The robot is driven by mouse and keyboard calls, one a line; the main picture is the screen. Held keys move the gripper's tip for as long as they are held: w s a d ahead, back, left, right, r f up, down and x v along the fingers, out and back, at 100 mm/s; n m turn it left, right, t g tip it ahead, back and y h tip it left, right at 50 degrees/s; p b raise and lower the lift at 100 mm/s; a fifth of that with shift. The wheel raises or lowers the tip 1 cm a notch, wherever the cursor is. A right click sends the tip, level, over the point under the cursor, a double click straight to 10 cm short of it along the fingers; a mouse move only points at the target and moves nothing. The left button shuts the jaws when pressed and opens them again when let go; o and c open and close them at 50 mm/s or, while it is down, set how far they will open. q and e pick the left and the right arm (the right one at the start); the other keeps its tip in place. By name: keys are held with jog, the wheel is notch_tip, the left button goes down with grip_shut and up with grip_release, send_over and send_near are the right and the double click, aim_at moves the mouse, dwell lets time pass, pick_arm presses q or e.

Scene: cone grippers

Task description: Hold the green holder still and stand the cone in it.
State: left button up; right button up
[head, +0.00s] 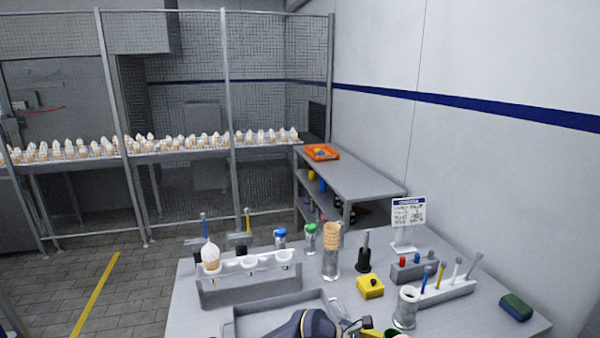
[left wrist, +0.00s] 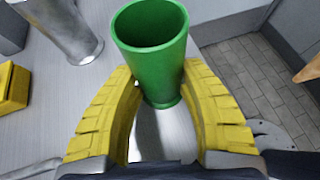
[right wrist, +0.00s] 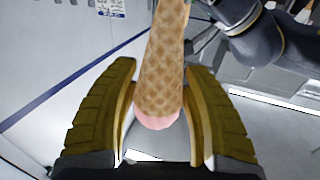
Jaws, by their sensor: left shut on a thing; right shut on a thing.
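The green holder (left wrist: 152,55) is an open-topped cup standing between the yellow fingers of my left gripper (left wrist: 160,86), which is shut on it. In the head view only part of the green holder (head: 394,334) shows at the bottom edge, beside a yellow finger of my left gripper (head: 368,333). In the right wrist view my right gripper (right wrist: 161,75) is shut on the waffle cone (right wrist: 163,62). The cone's pink end is near the palm and its waffle body extends away past the fingertips, out of frame. The right gripper and held cone are not in the head view.
A white rack (head: 248,285) holds one ice-cream cone at the left of the table. A glass of stacked cones (head: 331,262), a yellow box (head: 370,287), a cup (head: 406,308) and a tool stand (head: 445,292) stand behind the holder. A grey tray (head: 270,320) lies in front.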

jog(key=shift+w+r, duration=0.1)
jog(key=shift+r, duration=0.05)
dwell(0.4)
notch_tip(320, 180, up, 8)
jog(key=f, duration=0.1)
send_over(395, 331)
jog(key=s+a, duration=0.1)
jog(key=s, duration=0.1)
jog(key=shift+r, duration=0.25)
jog(key=shift+f, duration=0.15)
notch_tip(395, 331, down, 7)
jog(key=shift+f, duration=0.15)
dwell(1.0)
jog(key=shift+f, duration=2.85)
jog(key=o, duration=0.9)
